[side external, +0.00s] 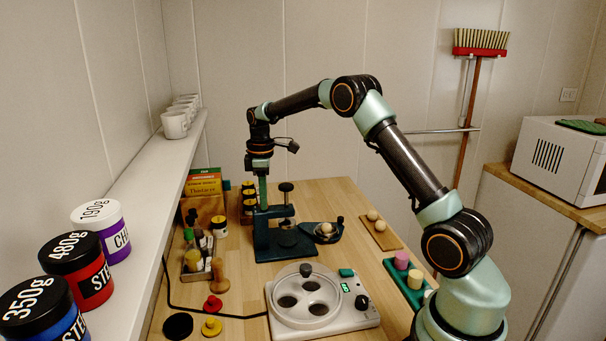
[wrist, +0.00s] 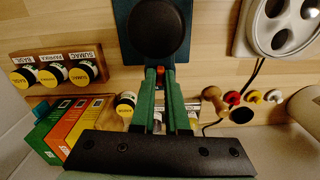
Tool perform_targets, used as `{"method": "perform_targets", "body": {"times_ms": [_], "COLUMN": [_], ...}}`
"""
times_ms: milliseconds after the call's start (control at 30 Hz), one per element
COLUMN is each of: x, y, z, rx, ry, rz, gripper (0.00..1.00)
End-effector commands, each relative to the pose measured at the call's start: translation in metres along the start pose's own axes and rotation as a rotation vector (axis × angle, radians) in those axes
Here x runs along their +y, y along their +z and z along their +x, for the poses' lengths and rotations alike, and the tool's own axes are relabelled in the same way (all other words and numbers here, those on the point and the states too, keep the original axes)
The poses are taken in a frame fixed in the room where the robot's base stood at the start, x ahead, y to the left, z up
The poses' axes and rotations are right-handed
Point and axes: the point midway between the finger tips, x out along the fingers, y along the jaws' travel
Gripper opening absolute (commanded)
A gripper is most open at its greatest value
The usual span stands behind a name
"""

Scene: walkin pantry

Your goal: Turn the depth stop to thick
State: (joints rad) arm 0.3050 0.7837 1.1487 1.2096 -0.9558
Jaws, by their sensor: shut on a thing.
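A dark teal press-like stand (side external: 284,243) stands on the wooden table, with a black round knob (side external: 286,187) on top. The knob also shows large in the wrist view (wrist: 160,28). My gripper (side external: 262,203) points down at the stand's left side. In the wrist view, the green fingers of my gripper (wrist: 160,76) are closed on a small orange-red piece, the depth stop (wrist: 160,70), just below the black knob. The fingers hide most of it. I cannot read any thick or thin marking or tell its setting.
A white cooker (side external: 330,322) with a clear lid stands in front. A small dark dish with an egg (side external: 325,229) is right of the stand. Spice jars (wrist: 53,74), boxes (wrist: 80,125) and a wooden stamp (side external: 217,275) crowd the left. A shelf (side external: 150,205) bounds that side.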

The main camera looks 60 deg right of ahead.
Motion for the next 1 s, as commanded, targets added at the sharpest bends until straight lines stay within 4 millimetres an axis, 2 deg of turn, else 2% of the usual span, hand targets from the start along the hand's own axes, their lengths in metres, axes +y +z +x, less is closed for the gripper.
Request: {"method": "perform_targets", "body": {"times_ms": [400,1000], "x": [-0.0004,-0.0003], "y": [0.0,0.0], "z": [-0.0023,-0.0028], "rx": [0.0,0.0], "ry": [0.0,0.0], "rz": [0.254,0.319], "gripper": [0.0,0.0]}}
